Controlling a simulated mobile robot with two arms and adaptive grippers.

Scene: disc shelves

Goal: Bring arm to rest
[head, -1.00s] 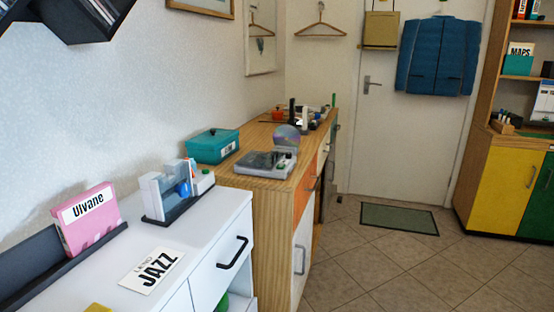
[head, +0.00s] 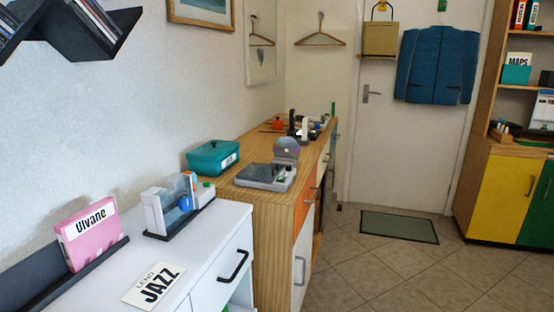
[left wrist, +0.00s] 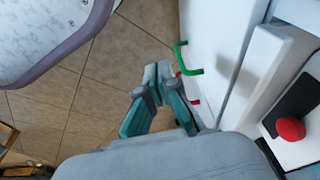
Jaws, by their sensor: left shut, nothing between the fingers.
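My left gripper (left wrist: 156,80) shows in the left wrist view, with teal and grey fingers. It is shut and empty, pointing away from the camera above the tiled floor. It is beside the white cabinet front (left wrist: 205,65), which carries a green handle (left wrist: 188,60). Neither gripper shows in the head view, and my right gripper is in no view.
A white cabinet (head: 210,240) holds a pink Ulvane case (head: 88,237), a JAZZ card (head: 154,285) and a small rack (head: 178,205). A wooden cabinet (head: 262,212) behind carries a teal box (head: 213,157) and a disc player (head: 265,176).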

